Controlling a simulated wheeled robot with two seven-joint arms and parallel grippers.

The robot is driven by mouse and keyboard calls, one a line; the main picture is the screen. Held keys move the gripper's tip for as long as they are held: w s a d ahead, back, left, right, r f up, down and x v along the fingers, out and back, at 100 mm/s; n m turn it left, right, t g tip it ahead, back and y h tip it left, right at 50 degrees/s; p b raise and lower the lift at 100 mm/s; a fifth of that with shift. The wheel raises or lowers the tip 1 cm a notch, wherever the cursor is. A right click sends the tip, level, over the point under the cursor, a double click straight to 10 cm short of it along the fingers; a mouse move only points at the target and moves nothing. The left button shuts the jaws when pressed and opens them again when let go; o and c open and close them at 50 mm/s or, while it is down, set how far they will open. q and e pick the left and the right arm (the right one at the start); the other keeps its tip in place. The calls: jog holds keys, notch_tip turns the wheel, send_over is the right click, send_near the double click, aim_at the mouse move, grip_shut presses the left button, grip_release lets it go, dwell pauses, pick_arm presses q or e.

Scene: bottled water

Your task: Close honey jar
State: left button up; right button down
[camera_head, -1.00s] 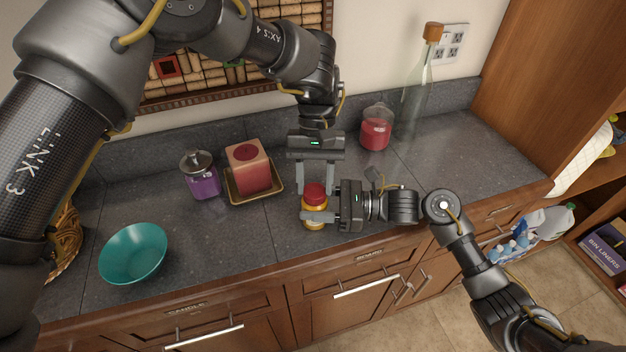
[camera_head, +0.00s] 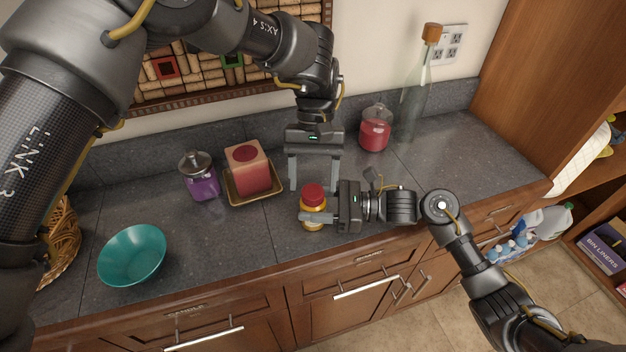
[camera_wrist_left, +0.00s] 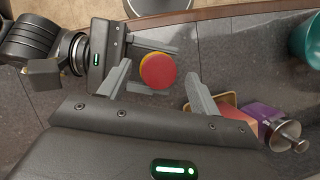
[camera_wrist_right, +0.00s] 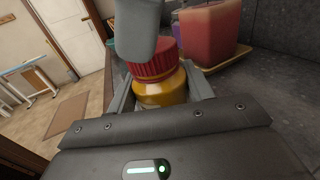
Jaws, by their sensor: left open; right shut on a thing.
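The honey jar (camera_head: 312,221) is a small yellow jar with a red ridged lid (camera_head: 313,192) on top, standing near the counter's front edge. It also shows from above in the left wrist view (camera_wrist_left: 158,71). My right gripper (camera_head: 314,216) comes in from the right and is shut on the jar's body; the right wrist view shows the jar (camera_wrist_right: 163,92) between its fingers. My left gripper (camera_head: 313,186) points down, open and empty, above and behind the jar, apart from the lid. One of its fingers partly covers the lid in the right wrist view.
A pink candle (camera_head: 249,168) on a gold tray (camera_head: 268,191) and a purple jar (camera_head: 201,182) stand left of the grippers. A teal bowl (camera_head: 132,255) is farther left. A red jar (camera_head: 375,132) and a tall glass bottle (camera_head: 414,95) stand at the back right.

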pick_arm(q)
jog(key=shift+r, duration=1.6)
jog(key=shift+f, duration=0.1)
jog(key=shift+c, duration=0.3)
